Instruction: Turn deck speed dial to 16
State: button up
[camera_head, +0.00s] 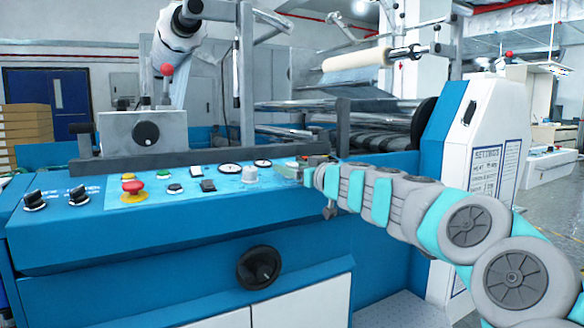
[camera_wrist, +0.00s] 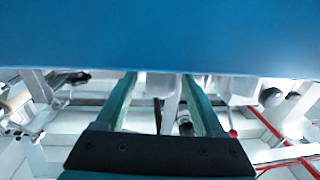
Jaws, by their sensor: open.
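The blue machine's sloping control panel (camera_head: 215,184) carries several dials and buttons. A pale grey knob (camera_head: 250,174) sits near its right end, and two black knobs (camera_head: 35,200) (camera_head: 78,195) sit at the far left. The labels are too small to read, so I cannot tell which is the deck speed dial or its setting. My gripper (camera_head: 301,166) is over the panel's right end, just right of the pale knob and apart from it. In the wrist view its two green fingers (camera_wrist: 160,80) are spread, with no held thing visible between them.
A red emergency button (camera_head: 132,187) on a yellow base and two round gauges (camera_head: 230,168) (camera_head: 262,163) share the panel. A grey rail (camera_head: 180,160) runs behind it. A black handwheel (camera_head: 259,267) is on the front. A white-and-blue cabinet (camera_head: 485,140) stands right.

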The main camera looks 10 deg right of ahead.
grip_shut()
dwell(0.6)
